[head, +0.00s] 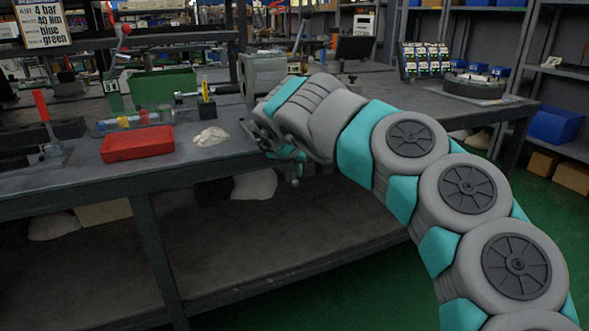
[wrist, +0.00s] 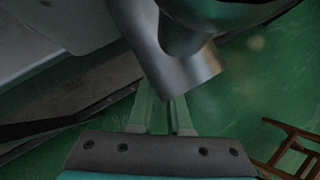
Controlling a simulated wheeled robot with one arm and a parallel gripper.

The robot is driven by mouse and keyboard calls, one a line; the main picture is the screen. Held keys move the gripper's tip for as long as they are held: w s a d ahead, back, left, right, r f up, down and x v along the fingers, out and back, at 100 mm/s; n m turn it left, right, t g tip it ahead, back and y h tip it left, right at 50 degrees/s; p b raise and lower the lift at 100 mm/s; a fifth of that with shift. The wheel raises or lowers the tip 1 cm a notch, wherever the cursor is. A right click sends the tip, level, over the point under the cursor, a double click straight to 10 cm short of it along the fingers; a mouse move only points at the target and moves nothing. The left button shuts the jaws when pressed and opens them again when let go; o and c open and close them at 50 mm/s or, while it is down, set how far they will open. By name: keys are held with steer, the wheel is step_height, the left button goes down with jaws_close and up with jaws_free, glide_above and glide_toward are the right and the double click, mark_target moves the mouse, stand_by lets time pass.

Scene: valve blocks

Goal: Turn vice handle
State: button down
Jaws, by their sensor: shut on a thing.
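The vice (head: 263,72) is a grey metal block near the bench's front edge in the head view, partly hidden behind my arm. My gripper (head: 268,142) is at the bench edge just in front of it, mostly covered by my wrist. In the wrist view, my gripper (wrist: 165,103) has its two pale fingers close together against the grey metal vice handle (wrist: 185,76). The fingertips go out of sight behind the metal, so the exact contact is hidden. A thick dark round part of the vice (wrist: 205,15) is above.
A red tray (head: 137,144), a pale crumpled cloth (head: 211,136) and a green bin (head: 163,88) are on the bench to the left. A red-handled lever tool (head: 42,106) stands farther left. Green floor is open at the right; a wooden frame (wrist: 292,150) shows in the wrist view.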

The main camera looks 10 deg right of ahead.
steer(key=c, duration=0.9)
jaws_free()
steer(key=shift+o, duration=0.2)
steer(key=shift+r, duration=0.1)
steer(key=v, duration=0.7)
steer(key=shift+s+r, duration=0.25)
steer(key=shift+a, duration=0.1)
